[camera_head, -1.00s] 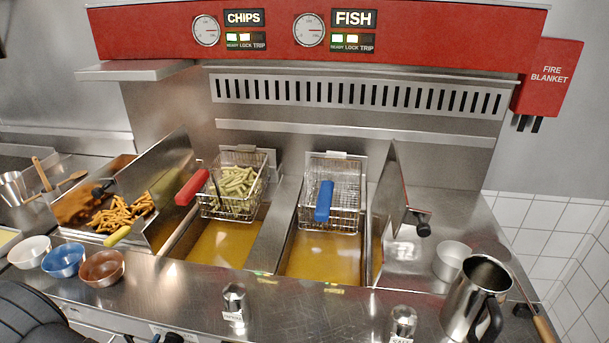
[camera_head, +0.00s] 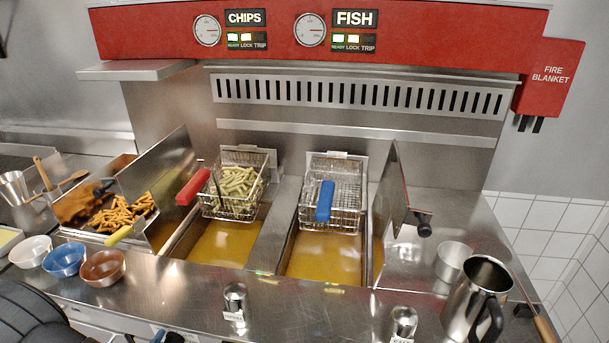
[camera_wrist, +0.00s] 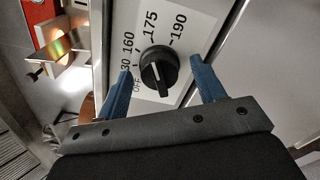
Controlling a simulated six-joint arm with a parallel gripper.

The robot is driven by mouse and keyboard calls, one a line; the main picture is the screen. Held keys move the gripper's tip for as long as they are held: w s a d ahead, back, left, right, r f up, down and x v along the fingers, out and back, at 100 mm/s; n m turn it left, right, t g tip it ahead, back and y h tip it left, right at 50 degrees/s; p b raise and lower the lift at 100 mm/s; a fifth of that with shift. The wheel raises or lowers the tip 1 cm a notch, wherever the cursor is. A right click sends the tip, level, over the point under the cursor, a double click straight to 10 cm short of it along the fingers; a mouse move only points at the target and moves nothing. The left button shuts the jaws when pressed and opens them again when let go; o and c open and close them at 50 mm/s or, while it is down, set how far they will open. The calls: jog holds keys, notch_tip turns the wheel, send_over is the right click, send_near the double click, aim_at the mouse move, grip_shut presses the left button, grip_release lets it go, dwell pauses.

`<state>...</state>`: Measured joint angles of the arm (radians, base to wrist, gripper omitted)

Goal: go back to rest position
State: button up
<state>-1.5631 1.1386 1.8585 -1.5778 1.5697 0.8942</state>
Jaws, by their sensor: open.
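My gripper (camera_wrist: 160,70) is open and empty in the wrist view. Its two blue fingers stand on either side of a black dial knob (camera_wrist: 158,72), with a visible gap on each side. The knob sits on a white plate (camera_wrist: 190,25) marked OFF, 160, 175 and 190. In the head view, a dark part of my arm (camera_head: 32,312) shows at the bottom left corner. A blue fingertip shows at the bottom edge, below the counter's front. Most of the arm is out of view.
The steel counter (camera_head: 290,300) holds three bowls, two shakers and a steel jug (camera_head: 474,297). A chips basket with a red handle (camera_head: 193,187) and an empty basket with a blue handle (camera_head: 325,201) hang over the oil. Golden chips (camera_head: 122,213) lie in the left tray.

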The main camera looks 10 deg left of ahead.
jog(key=s, duration=1.7)
jog(key=shift+w, duration=2.15)
